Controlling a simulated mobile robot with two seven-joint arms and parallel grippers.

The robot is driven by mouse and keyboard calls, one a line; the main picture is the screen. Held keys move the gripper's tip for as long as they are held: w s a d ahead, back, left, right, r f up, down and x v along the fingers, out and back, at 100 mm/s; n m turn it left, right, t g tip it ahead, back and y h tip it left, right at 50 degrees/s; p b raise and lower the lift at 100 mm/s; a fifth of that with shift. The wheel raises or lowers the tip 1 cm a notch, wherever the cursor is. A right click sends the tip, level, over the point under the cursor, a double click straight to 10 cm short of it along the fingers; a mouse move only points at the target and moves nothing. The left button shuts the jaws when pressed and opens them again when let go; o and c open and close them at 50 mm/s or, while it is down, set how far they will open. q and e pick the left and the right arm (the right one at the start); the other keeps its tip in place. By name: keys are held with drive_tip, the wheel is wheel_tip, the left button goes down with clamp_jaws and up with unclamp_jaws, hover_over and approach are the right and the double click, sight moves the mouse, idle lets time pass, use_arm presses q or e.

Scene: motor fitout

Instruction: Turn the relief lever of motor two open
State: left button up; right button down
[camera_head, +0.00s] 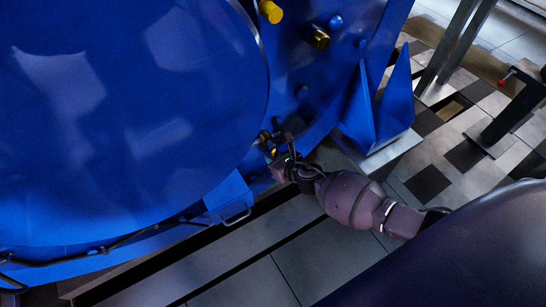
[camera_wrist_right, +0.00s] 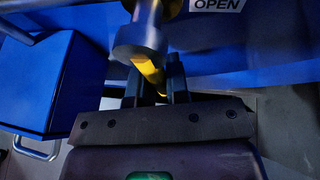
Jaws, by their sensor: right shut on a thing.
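The blue motor (camera_head: 140,110) fills the left of the head view, with its large round face. The relief lever is a yellow bar (camera_wrist_right: 148,70) coming from a grey round hub (camera_wrist_right: 138,40) in the right wrist view. My right gripper (camera_wrist_right: 155,82) has its dark fingers on both sides of the lever and is shut on it. In the head view my right gripper (camera_head: 275,152) is at the motor's lower right side, and the lever is mostly hidden there. An OPEN label (camera_wrist_right: 217,5) is right of the hub. My left gripper is not in view.
A yellow cap (camera_head: 271,11) and a brass fitting (camera_head: 318,38) stick out of the motor higher up. A blue box (camera_wrist_right: 65,85) with a metal handle (camera_wrist_right: 36,150) is left of the gripper. A stand with a red-tipped handle (camera_head: 508,76) is at right on the tiled floor.

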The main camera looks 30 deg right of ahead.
drive_tip(key=shift+f, duration=0.1)
drive_tip(key=c, duration=1.1)
unclamp_jaws()
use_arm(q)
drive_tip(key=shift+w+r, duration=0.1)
use_arm(e)
drive_tip(key=shift+s, duration=0.1)
drive_tip(key=shift+s+d+r, duration=0.1)
drive_tip(key=shift+s+r, duration=0.1)
drive_tip(key=shift+r, duration=0.1)
use_arm(q)
drive_tip(key=p, duration=0.1)
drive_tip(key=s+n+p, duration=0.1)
drive_tip(key=p, duration=0.1)
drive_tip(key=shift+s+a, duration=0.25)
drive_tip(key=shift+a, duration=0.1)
use_arm(e)
drive_tip(key=v, duration=1)
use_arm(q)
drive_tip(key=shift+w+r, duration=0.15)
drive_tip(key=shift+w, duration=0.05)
use_arm(e)
drive_tip(key=shift+s+f, duration=0.15)
